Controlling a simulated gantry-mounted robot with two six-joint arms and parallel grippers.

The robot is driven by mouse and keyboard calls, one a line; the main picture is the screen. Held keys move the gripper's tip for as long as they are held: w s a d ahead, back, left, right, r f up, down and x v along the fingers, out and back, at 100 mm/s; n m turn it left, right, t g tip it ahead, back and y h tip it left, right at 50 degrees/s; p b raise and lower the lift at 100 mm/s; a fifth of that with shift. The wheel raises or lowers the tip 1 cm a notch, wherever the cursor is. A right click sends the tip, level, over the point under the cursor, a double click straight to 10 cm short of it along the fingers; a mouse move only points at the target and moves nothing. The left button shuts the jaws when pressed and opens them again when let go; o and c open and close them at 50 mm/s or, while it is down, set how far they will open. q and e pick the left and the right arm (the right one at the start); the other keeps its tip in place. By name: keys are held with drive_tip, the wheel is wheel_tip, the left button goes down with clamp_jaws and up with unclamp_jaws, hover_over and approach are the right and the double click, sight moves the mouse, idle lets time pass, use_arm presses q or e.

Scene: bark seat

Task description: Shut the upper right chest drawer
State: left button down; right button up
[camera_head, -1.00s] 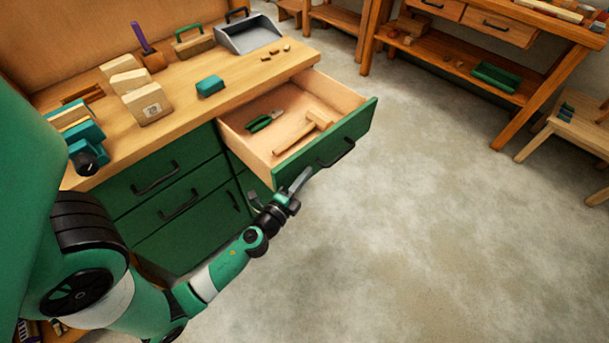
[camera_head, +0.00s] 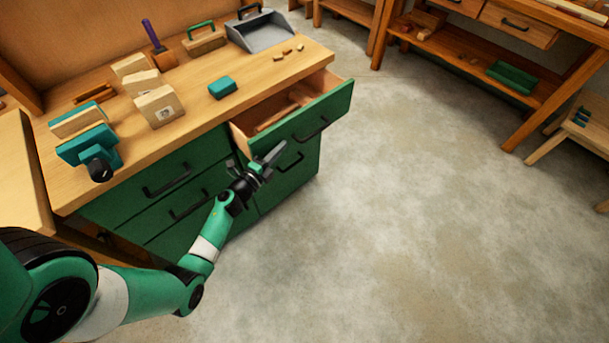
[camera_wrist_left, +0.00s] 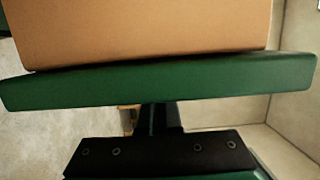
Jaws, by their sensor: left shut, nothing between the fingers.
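The upper right drawer (camera_head: 309,120) of the green chest is partly open, its green front standing out from the chest under the bench top. A wooden-handled tool (camera_head: 272,119) lies inside; the rest of the inside is mostly hidden. My left gripper (camera_head: 271,154) is shut and empty, at the lower left part of the drawer front, near its dark handle (camera_head: 312,130). In the left wrist view the green front (camera_wrist_left: 160,84) crosses the picture just beyond my gripper (camera_wrist_left: 158,120). I cannot tell for certain whether they touch. My right gripper is out of view.
The bench top (camera_head: 215,120) holds wooden blocks (camera_head: 158,105), a teal block (camera_head: 222,87), a teal vise (camera_head: 88,145) and a grey dustpan (camera_head: 260,32). Other closed drawers (camera_head: 170,180) lie left of my gripper. The concrete floor (camera_head: 400,220) to the right is clear.

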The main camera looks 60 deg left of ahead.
use_arm(q)
drive_tip(key=shift+s+a+f, duration=0.1)
drive_tip(key=shift+s+a, duration=0.1)
drive_tip(key=shift+a, duration=0.65)
drive_tip(key=shift+s+a+r, duration=0.1)
drive_tip(key=shift+s+a, duration=0.1)
drive_tip(key=shift+a, duration=0.6)
drive_tip(key=shift+s+a+f, duration=0.1)
drive_tip(key=shift+s+a, duration=0.1)
drive_tip(key=shift+a, duration=0.65)
